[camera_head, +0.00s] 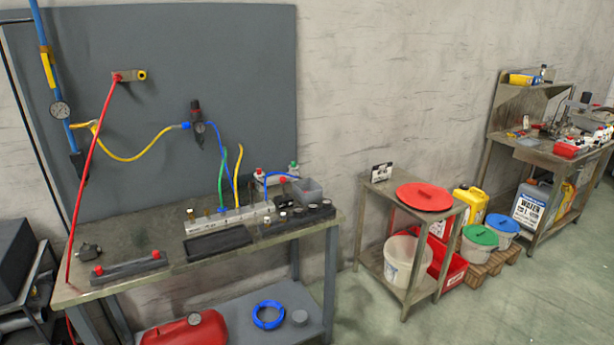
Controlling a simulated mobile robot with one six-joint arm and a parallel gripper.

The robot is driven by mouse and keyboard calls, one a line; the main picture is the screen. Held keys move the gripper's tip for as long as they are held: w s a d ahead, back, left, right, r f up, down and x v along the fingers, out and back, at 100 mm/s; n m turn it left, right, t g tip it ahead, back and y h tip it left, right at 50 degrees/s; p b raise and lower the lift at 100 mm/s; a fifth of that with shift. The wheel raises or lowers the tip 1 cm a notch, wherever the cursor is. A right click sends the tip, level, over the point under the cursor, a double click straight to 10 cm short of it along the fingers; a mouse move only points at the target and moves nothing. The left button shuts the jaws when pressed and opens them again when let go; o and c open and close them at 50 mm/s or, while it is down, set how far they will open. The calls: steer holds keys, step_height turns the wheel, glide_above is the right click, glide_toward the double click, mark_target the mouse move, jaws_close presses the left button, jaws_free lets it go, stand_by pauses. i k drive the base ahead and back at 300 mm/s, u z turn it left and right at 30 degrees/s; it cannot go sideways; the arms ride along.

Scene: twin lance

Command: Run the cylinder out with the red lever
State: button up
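My gripper is not in this view. A workbench (140,240) stands before a grey panel. On it lies a long dark bar (128,269) with a red knob near each end; it may be the cylinder, but I cannot be sure. Towards the back right of the bench a small light unit (275,178) carries a red and a green top piece, with a blue tube running by it. Small red parts show there and on the panel fitting (128,76); I cannot tell which is the red lever. Whether any rod is out is too small to tell.
A manifold (228,217) with green, yellow and blue tubes sits mid-bench, behind a black tray (218,243). A red hose (85,180) hangs across the left side. A side table (375,185) with a red lid stands right. Floor at the lower right is clear.

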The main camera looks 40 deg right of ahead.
mark_target(283, 179)
steer(key=z, duration=1)
steer(key=k, duration=0.95)
steer(key=i, duration=0.75)
